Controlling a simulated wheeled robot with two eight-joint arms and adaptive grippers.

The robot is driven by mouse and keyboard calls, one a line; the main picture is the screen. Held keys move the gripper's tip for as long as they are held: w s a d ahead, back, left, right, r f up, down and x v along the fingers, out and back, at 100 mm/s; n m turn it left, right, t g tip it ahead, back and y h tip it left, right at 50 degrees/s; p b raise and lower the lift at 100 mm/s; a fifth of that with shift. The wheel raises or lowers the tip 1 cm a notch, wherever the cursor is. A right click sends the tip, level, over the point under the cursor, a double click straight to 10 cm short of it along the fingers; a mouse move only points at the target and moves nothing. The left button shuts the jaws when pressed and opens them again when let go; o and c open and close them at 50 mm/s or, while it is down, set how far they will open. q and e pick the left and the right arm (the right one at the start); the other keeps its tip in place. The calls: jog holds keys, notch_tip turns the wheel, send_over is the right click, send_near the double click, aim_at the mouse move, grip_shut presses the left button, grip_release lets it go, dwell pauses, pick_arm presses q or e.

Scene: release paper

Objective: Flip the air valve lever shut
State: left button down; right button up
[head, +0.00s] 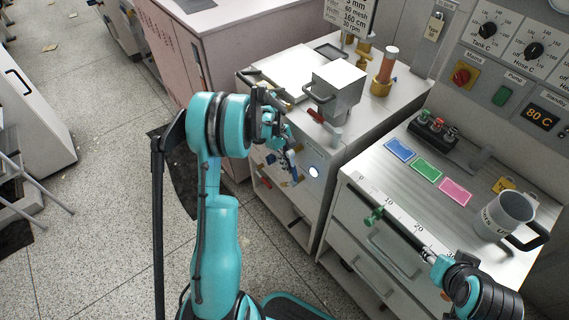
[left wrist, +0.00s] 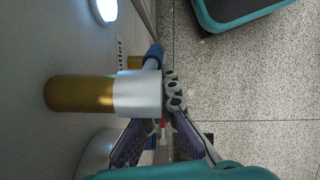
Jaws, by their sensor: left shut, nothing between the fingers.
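On the front face of the middle cabinet, a valve with a brass stem and silver collar (left wrist: 137,93) sticks out in the left wrist view. A blue lever end (left wrist: 153,55) shows just beyond the collar. Contact is unclear, and the lever's full angle is hidden.
A round white light (head: 314,171) sits on the cabinet front. A mug (head: 507,215) stands on the right counter. The floor at left is mostly clear.

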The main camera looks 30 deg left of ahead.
pick_arm(q)
jog(key=v, duration=1.1)
jog(key=shift+r, duration=0.2)
